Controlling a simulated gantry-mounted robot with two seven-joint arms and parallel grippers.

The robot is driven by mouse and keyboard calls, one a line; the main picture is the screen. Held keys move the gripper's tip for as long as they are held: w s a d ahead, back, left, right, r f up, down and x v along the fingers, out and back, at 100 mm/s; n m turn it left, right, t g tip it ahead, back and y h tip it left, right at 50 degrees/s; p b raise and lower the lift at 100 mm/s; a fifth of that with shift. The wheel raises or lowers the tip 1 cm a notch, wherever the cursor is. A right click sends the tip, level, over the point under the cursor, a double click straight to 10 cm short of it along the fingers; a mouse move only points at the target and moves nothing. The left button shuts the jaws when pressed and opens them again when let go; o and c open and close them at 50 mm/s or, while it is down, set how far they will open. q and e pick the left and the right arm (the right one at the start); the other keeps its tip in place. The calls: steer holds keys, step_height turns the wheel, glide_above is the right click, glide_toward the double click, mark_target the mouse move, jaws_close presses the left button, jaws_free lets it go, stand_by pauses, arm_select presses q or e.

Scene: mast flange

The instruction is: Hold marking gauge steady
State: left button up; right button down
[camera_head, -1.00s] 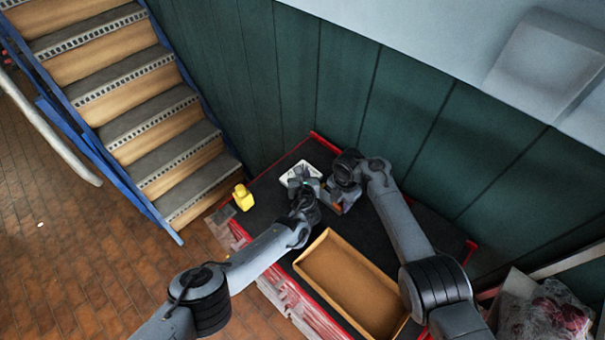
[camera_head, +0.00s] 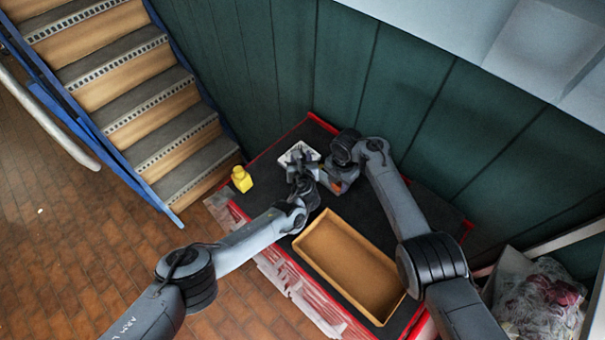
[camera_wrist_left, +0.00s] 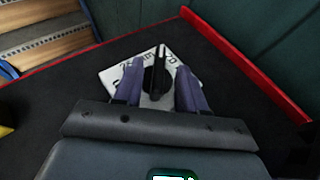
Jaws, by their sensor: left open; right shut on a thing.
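A white plate (camera_head: 287,157) with dark printed marks lies near the far end of the dark tabletop. It also shows in the left wrist view (camera_wrist_left: 117,79), with a black pointer-like knob (camera_wrist_left: 156,75) standing on it. My left gripper (camera_head: 300,165) is over the plate. Its two fingers (camera_wrist_left: 158,84) are open, one on each side of the knob, with gaps visible. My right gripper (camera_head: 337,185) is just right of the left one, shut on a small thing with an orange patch. That thing is mostly hidden, and I cannot tell whether it is the marking gauge.
An empty brown tray (camera_head: 313,246) lies on the red-edged black table (camera_head: 256,196). A yellow object (camera_head: 241,179) stands at the table's left edge. A green panelled wall (camera_head: 420,95) rises behind; stairs (camera_head: 150,110) are at left. A clear bag (camera_head: 540,300) is at lower right.

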arm_select(q)
steer(key=v, duration=1)
steer(key=shift+s+r, duration=0.1)
steer(key=shift+s, duration=0.05)
